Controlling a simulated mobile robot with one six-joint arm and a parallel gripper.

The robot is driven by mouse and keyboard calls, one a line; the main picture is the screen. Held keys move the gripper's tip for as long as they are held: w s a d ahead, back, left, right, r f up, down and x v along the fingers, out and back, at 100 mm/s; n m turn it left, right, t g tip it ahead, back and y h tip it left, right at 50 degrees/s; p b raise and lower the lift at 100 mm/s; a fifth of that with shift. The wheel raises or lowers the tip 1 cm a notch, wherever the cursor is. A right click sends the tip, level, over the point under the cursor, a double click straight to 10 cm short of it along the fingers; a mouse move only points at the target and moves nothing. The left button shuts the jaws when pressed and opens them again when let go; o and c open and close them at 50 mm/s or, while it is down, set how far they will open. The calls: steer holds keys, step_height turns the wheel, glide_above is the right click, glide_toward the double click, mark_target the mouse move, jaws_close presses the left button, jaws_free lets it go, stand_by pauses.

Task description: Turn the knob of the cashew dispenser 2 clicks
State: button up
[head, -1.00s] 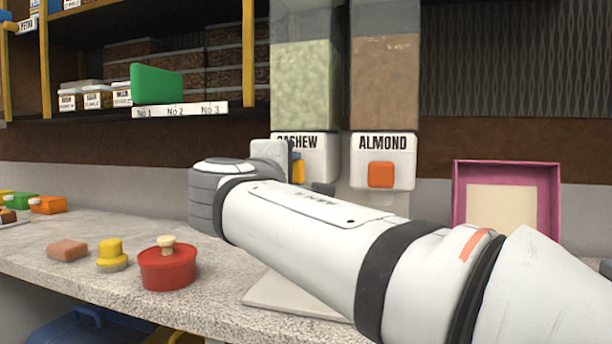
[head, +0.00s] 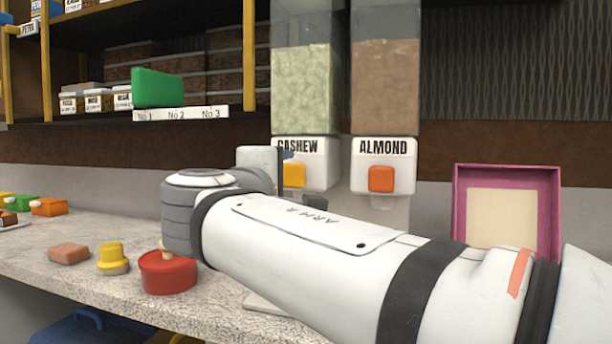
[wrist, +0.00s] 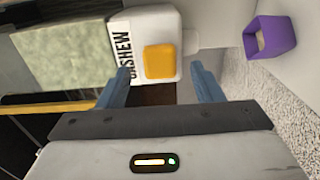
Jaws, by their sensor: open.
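The cashew dispenser (head: 303,95) stands behind the counter, with pale green contents and a white front labelled CASHEW. Its knob is a yellow-orange rounded square (head: 294,175), partly beside my arm in the head view. In the wrist view the knob (wrist: 160,62) shows whole, on the white front. My gripper (wrist: 165,85) is open, its two blue fingers on either side of the knob's position in the picture. Nothing is between the fingers; I cannot tell how far they are from the knob. In the head view my wrist hides most of the gripper.
The almond dispenser (head: 385,95) with an orange knob stands close on the right. A red lidded pot (head: 168,275), a yellow piece (head: 112,260) and a pink-brown block (head: 68,253) are on the counter.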

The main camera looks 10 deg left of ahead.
steer(key=shift+s+a, duration=0.15)
steer(key=shift+s, duration=1.8)
steer(key=s, duration=0.9)
steer(key=shift+a+b, duration=0.35)
steer(key=shift+b, duration=0.1)
steer(key=w+d+f+m+g+h+p, duration=0.2)
steer(key=w+d+f+g+p, duration=0.15)
steer(key=d+p, duration=0.45)
steer(key=w+d+f+m+g+h+p, duration=0.1)
steer(key=w+d+f+m+g+p, duration=0.2)
steer(key=w+d+g+p, duration=0.45)
steer(key=s+d+f+m+g+y+p, duration=0.2)
steer(key=s+d+m+p, duration=0.4)
steer(key=d+p, duration=0.2)
steer(key=s+d+f+m+g+y+p, duration=0.1)
steer(key=s+d+m+g+y+p, duration=0.1)
steer(key=s+d+m+p, duration=0.4)
steer(key=shift+s+d+f+p, duration=0.4)
steer(key=shift+s+d+p, duration=0.45)
steer(key=shift+d, duration=0.3)
